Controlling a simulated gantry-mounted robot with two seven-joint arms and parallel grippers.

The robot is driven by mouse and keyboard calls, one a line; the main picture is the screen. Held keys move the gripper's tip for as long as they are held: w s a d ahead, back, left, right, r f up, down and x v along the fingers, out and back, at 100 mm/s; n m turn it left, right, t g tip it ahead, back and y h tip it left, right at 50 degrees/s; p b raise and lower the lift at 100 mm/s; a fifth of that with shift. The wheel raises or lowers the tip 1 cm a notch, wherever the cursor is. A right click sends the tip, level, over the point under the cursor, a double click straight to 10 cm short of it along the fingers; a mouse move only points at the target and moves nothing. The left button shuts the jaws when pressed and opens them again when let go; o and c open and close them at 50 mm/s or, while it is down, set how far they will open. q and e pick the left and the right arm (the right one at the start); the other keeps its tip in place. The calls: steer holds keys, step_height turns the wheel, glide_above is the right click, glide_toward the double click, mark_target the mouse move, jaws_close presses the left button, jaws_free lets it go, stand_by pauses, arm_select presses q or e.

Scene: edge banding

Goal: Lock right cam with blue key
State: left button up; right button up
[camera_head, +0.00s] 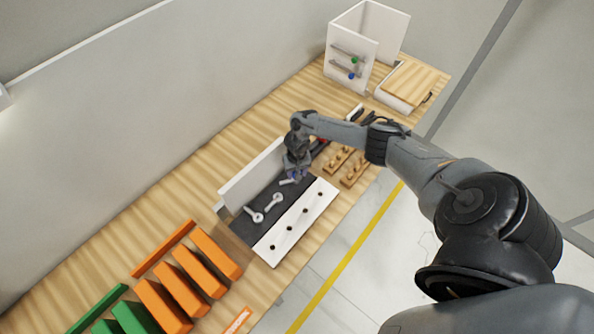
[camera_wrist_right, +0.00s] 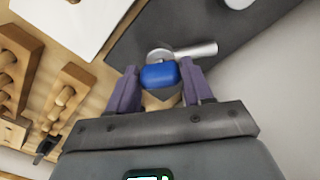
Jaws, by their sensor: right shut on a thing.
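My right gripper (camera_head: 293,176) is at the far-right end of the dark mat (camera_head: 240,225), pointing down. In the right wrist view, its purple fingers (camera_wrist_right: 160,90) are shut on the blue key (camera_wrist_right: 158,75). The key's tip is hidden behind its blue head. A grey cam with a lever (camera_wrist_right: 195,50) lies right behind the key in that view; whether they touch is unclear. Its lever points right there, and it shows partly beside the gripper in the head view (camera_head: 287,182). Two more grey cams (camera_head: 254,215) (camera_head: 273,202) lie to the left. My left gripper is out of view.
A white board with several holes (camera_head: 262,251) lies in front of the mat; a white panel (camera_head: 250,180) stands behind. Wooden peg blocks (camera_head: 355,173) are to the right. A white rack (camera_head: 352,45) holds green and blue-ended items. Orange slotted holders (camera_head: 160,305) stand at left.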

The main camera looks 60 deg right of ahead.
steer(key=shift+a+m+p, duration=0.1)
steer(key=shift+m+p, duration=0.6)
steer(key=shift+p, duration=0.05)
steer(key=shift+m, duration=0.3)
steer(key=shift+p, duration=0.35)
steer(key=shift+m, duration=0.4)
steer(key=shift+m+p, duration=0.4)
steer(key=shift+p, duration=0.15)
steer(key=shift+m+p, duration=0.75)
steer(key=shift+m, duration=1.05)
